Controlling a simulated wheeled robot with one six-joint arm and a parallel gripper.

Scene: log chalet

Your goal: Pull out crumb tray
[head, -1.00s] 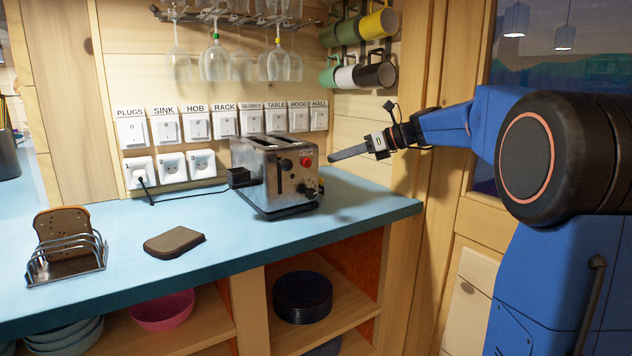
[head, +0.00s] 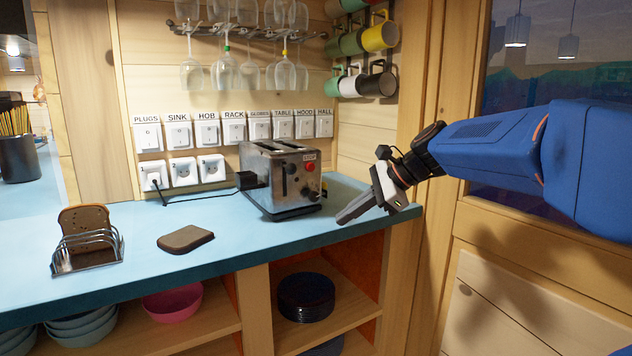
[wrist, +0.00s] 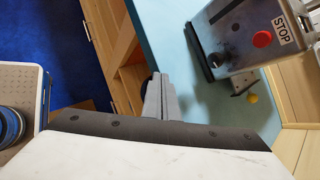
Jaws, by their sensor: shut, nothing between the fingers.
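The metal toaster (head: 268,184) stands on the blue counter near its right end, with a red button beside a STOP label. Its near side also shows at the upper right of the wrist view (wrist: 234,39). I cannot make out the crumb tray for certain in either view. A small grey bracket-like part (wrist: 243,82) with a yellow spot shows by the toaster's end in the wrist view; I cannot tell what it is. My gripper (head: 345,217) is shut and empty, to the right of the toaster, apart from it, tilted down over the counter's right end.
The counter (head: 130,270) has a toast rack with bread (head: 85,250) and a loose bread slice (head: 186,238). A cable runs from the sockets to a black block (head: 248,180). Glasses and mugs hang above. Bowls and dark plates (head: 306,297) sit on shelves below.

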